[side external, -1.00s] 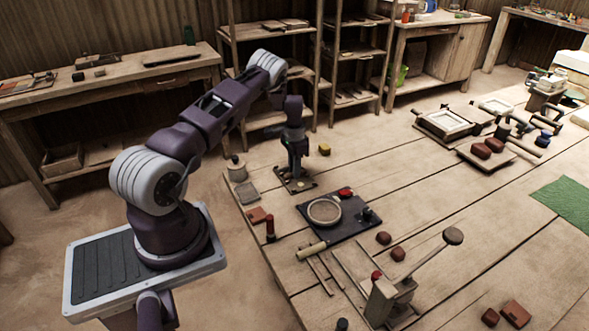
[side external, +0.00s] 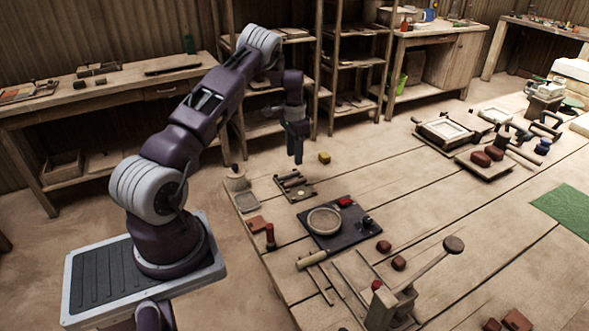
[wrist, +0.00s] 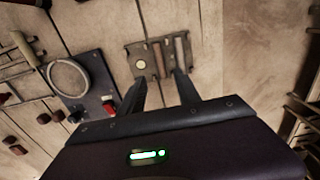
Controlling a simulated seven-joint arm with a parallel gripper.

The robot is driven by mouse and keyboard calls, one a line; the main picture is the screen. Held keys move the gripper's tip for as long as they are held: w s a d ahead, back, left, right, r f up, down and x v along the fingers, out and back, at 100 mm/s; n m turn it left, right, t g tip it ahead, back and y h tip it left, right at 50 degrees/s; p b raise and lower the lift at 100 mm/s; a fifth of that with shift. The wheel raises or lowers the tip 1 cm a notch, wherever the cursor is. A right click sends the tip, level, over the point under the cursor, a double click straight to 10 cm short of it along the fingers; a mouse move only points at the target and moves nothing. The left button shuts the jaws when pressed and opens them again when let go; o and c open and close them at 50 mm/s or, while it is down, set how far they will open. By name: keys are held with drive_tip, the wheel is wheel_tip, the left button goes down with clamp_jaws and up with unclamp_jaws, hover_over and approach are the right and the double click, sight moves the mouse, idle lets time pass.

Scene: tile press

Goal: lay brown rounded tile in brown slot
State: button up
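My gripper (side external: 298,158) hangs pointing down above a small dark tool plate (side external: 308,194) at the table's near-left edge. In the wrist view its two fingers (wrist: 162,85) are spread apart with nothing seen between them. Two small rounded red-brown pieces, one behind (side external: 384,246) and one in front (side external: 399,263), lie on the table right of the black board. Two more rounded red-brown pieces (side external: 487,156) sit on a wooden board at the back right. I cannot tell which is the brown rounded tile.
A black board (side external: 345,237) with a round ring (side external: 324,221) lies in front of the tool plate. A long-handled press (side external: 392,300) stands at the front. A yellow block (side external: 324,157) lies behind the gripper. The table's middle is largely clear.

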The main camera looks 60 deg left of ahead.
drive_tip(key=s+d+r+t, duration=0.1)
drive_tip(key=d+r, duration=0.9)
drive_tip(key=r, duration=0.2)
drive_tip(key=d+r+t, duration=0.2)
drive_tip(key=d+r, duration=0.7)
drive_tip(key=r, duration=0.4)
drive_tip(key=s+d+r+t, duration=0.1)
drive_tip(key=s+d+r, duration=0.2)
drive_tip(key=s+d, duration=0.5)
drive_tip(key=s+d+r+t, duration=0.1)
drive_tip(key=s+d+r, duration=0.3)
drive_tip(key=s+d, duration=0.4)
drive_tip(key=s+d+f, duration=0.2)
drive_tip(key=s, duration=0.7)
drive_tip(key=shift+f+t, duration=0.3)
